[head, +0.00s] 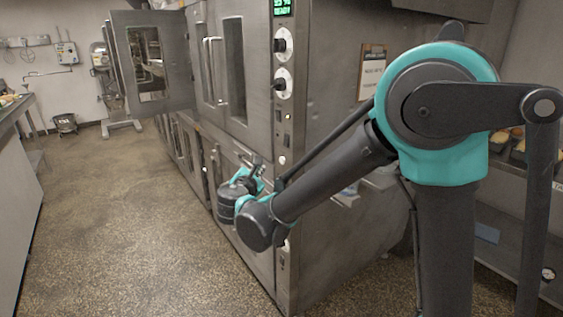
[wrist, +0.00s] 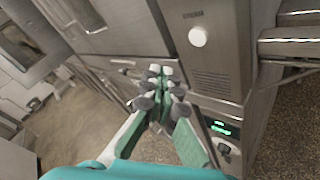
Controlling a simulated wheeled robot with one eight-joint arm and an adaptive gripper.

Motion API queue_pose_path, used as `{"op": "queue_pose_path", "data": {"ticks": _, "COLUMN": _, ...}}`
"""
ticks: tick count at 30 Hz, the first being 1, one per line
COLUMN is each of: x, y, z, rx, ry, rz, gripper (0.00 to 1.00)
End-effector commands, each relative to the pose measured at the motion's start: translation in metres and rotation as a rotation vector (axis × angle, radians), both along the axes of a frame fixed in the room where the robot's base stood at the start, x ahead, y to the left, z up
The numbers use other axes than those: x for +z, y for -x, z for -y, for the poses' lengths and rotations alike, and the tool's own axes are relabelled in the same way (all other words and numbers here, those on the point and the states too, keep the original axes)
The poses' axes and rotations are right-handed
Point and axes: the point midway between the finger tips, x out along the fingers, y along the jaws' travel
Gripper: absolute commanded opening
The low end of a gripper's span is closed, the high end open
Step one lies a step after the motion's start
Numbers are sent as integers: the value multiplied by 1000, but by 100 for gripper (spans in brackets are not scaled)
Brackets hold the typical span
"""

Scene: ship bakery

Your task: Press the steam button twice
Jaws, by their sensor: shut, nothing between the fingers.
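A round white button (wrist: 198,36) is set in the metal control column of the oven, in the wrist view. In the head view a small pale round button (head: 282,160) shows on the same column, just above my forearm. My gripper (wrist: 163,80) is shut and empty, with its fingertips pointing at the oven front, left of and below the white button. The fingers look apart from the button. In the head view my gripper (head: 254,174) is in front of the lower oven door, partly hidden by my own wrist.
The oven column also carries a green display (head: 282,7), two dials (head: 282,45) and small switches. A second green display (wrist: 221,128) is below the vent slots (wrist: 215,82). An oven door (head: 150,62) stands open at the far left. The floor aisle (head: 120,200) is clear.

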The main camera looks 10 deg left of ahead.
Motion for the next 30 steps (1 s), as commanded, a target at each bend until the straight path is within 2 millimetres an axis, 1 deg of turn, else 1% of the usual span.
{"op": "queue_pose_path", "data": {"ticks": 3, "x": 0, "y": 12, "z": -12, "rx": 4, "ry": -1, "rz": 1, "gripper": 0}}
{"op": "queue_pose_path", "data": {"ticks": 7, "x": 0, "y": 26, "z": -23, "rx": 4, "ry": 0, "rz": 0, "gripper": 0}}
{"op": "queue_pose_path", "data": {"ticks": 16, "x": 0, "y": 26, "z": -23, "rx": 0, "ry": 0, "rz": 0, "gripper": 0}}
{"op": "queue_pose_path", "data": {"ticks": 22, "x": 0, "y": 18, "z": -15, "rx": -1, "ry": 0, "rz": 0, "gripper": 0}}
{"op": "queue_pose_path", "data": {"ticks": 30, "x": 0, "y": -9, "z": 8, "rx": -2, "ry": 0, "rz": 0, "gripper": 0}}
